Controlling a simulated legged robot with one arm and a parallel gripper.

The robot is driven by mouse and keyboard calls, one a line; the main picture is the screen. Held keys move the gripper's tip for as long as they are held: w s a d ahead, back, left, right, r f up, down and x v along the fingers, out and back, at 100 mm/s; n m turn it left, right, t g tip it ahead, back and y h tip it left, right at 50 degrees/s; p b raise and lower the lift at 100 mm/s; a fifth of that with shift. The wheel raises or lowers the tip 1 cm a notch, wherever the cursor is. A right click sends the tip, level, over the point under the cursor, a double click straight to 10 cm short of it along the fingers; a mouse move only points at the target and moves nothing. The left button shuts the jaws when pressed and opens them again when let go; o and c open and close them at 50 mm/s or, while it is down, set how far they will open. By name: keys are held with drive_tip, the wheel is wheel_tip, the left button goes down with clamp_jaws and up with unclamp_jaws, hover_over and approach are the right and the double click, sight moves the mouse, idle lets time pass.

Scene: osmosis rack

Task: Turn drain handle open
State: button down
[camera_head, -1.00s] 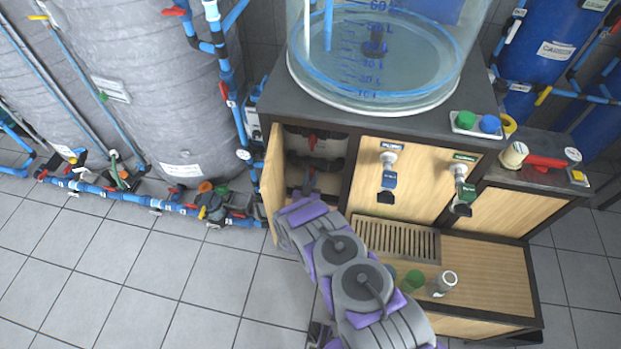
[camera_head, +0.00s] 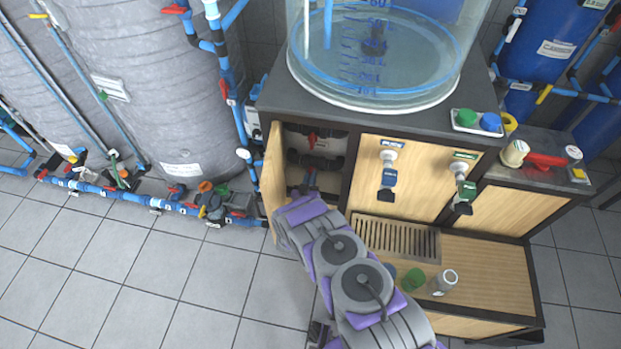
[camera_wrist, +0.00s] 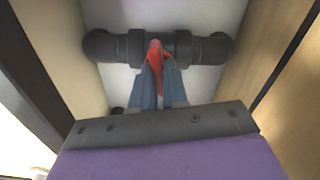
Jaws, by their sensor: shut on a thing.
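A red handle (camera_wrist: 155,54) sits on a dark horizontal pipe (camera_wrist: 205,48) in the wrist view. My gripper (camera_wrist: 160,72) is shut on this handle, with a blue-grey finger on each side of it and the red tip showing above them. In the head view the dark pipe (camera_head: 327,163) is inside the open left cabinet bay, with a red part (camera_head: 311,139) just above it. I cannot tell whether that is the same handle. My gripper (camera_head: 309,180) reaches into the bay from below, partly hidden by my wrist.
The open wooden door (camera_head: 272,178) stands left of my wrist, and a dark cabinet post is on the right. A clear water tank (camera_head: 370,60) stands above. Blue and green taps (camera_head: 388,178) and a drain grate (camera_head: 398,240) lie to the right. Floor at left front is clear.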

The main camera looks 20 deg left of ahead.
drive_tip(key=n, duration=0.2)
drive_tip(key=n+b, duration=0.1)
drive_tip(key=n, duration=0.1)
drive_tip(key=shift+w+a+r+n, duration=0.1)
drive_tip(key=shift+a+n, duration=0.1)
drive_tip(key=shift+n, duration=0.1)
drive_tip(key=n+b, duration=0.1)
drive_tip(key=n, duration=0.2)
drive_tip(key=shift+a+n+b, duration=0.1)
drive_tip(key=shift+n+b, duration=0.2)
drive_tip(key=shift+n, duration=0.1)
drive_tip(key=n+b, duration=0.1)
drive_tip(key=n, duration=0.2)
drive_tip(key=shift+a+n+b, duration=0.1)
drive_tip(key=shift+n+b, duration=0.2)
drive_tip(key=shift+n, duration=1.8)
drive_tip(key=c, duration=1.5)
unclamp_jaws()
drive_tip(key=o, duration=0.4)
drive_tip(key=shift+a+f, duration=0.15)
drive_tip(key=shift+f, duration=0.25)
drive_tip(key=shift+c, duration=0.2)
